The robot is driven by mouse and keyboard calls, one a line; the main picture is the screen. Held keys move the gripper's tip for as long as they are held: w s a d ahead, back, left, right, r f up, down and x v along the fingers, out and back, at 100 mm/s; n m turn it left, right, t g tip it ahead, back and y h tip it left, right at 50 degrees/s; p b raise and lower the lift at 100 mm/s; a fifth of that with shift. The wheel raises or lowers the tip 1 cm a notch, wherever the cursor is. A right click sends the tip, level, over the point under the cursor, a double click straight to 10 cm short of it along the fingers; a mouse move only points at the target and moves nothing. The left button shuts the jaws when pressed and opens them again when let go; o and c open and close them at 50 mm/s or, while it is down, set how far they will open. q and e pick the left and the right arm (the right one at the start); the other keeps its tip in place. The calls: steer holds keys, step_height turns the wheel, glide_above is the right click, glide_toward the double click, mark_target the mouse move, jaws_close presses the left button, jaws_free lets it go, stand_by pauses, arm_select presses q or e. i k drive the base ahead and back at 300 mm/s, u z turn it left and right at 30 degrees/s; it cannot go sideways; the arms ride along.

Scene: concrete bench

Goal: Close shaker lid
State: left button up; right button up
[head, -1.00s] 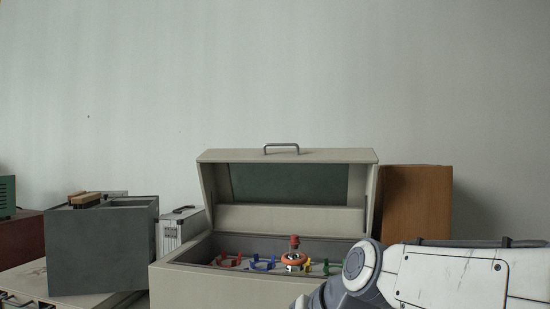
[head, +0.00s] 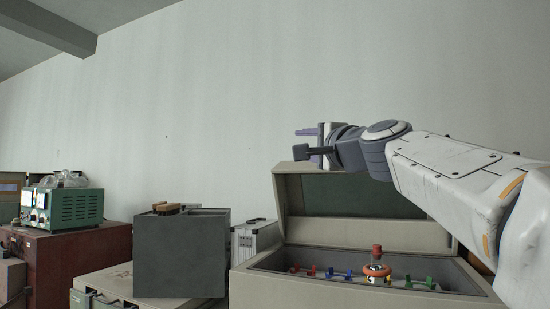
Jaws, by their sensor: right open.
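The shaker is a beige box (head: 320,291) with its lid (head: 293,205) standing open, tilted up at the back. The lid's inner panel is dark green. Inside the box are several coloured clamps (head: 330,272) and an orange-and-silver flask with a red cap (head: 377,262). My right arm comes in from the right, across the front of the lid. My right gripper (head: 305,143) is open and empty, near the lid's upper left edge; I cannot tell whether it touches. The lid's handle and its upper right part are hidden behind my arm. My left gripper is not in view.
A dark grey box (head: 180,255) with a wooden-backed brush (head: 168,208) on it and a silver case (head: 253,238) stand left of the shaker. A green instrument (head: 70,208) sits on a reddish-brown cabinet (head: 85,262) at far left. The air above the grey box is free.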

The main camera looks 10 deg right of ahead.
mark_target(300, 188)
steer(key=u, duration=0.1)
steer(key=i, duration=1.1)
steer(key=z, duration=0.85)
